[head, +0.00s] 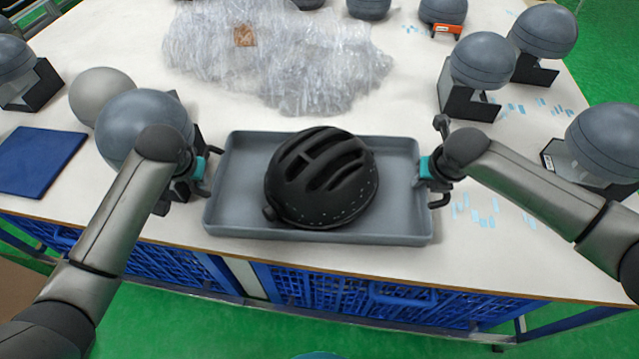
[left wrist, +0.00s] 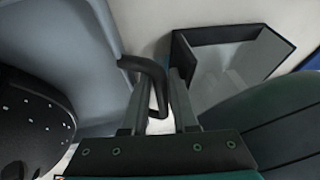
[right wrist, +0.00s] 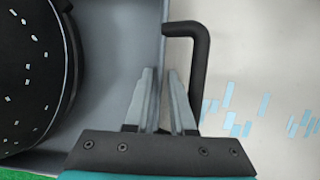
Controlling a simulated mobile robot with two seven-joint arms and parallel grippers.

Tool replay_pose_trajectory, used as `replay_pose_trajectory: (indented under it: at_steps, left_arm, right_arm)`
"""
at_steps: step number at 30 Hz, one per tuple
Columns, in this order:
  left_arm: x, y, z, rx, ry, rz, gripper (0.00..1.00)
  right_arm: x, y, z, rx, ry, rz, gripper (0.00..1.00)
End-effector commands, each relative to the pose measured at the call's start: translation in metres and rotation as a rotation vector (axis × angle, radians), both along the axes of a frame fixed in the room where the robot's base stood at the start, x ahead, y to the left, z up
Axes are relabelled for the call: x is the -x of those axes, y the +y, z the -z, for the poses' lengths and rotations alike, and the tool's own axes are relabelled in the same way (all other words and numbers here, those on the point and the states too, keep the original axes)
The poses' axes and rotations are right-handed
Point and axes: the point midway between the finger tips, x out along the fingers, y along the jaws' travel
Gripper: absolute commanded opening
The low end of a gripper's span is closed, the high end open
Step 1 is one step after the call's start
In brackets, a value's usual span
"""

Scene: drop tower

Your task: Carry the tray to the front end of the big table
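The grey tray (head: 395,230) lies flat on the big table (head: 480,270), near its near edge. A black helmet (head: 322,178) sits in it. My left gripper (head: 205,168) is at the tray's left end. In the left wrist view, the tray's dark handle (left wrist: 157,85) shows between the open fingers (left wrist: 158,105), with gaps beside it. My right gripper (head: 430,178) is at the right end. In the right wrist view its fingers (right wrist: 160,85) are open. The right handle (right wrist: 200,60) passes beside the right finger, partly hidden by it, not between the fingers.
Crumpled bubble wrap (head: 285,55) lies behind the tray. Grey balls on dark stands (head: 482,62) stand right and at the back; another ball (head: 145,125) is close to my left arm. A blue panel (head: 38,160) lies left. Pale blue strips (head: 485,210) lie right of the tray.

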Motion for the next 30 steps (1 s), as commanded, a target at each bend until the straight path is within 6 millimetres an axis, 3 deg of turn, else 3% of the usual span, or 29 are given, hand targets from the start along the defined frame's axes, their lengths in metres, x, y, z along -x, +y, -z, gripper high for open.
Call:
replay_pose_trajectory:
  at_steps: [6,12,13,30]
  left_arm:
    - [-0.0001,-0.0002,-0.0001,0.000,0.000,0.000,0.26]
    - [0.0000,-0.0002,-0.0002,0.000,0.000,0.000,0.04]
    - [0.0000,-0.0003,-0.0003,0.000,0.000,0.000,0.00]
    - [0.0000,-0.0002,-0.0004,0.000,0.000,0.000,0.00]
  right_arm:
    - [0.0002,0.0002,0.0001,0.000,0.000,0.000,0.21]
    - [0.0001,0.0002,-0.0001,0.000,0.000,0.000,0.00]
    - [0.0001,0.0002,-0.0001,0.000,0.000,0.000,0.00]
    - [0.0000,0.0002,-0.0004,-0.001,0.000,0.001,0.00]
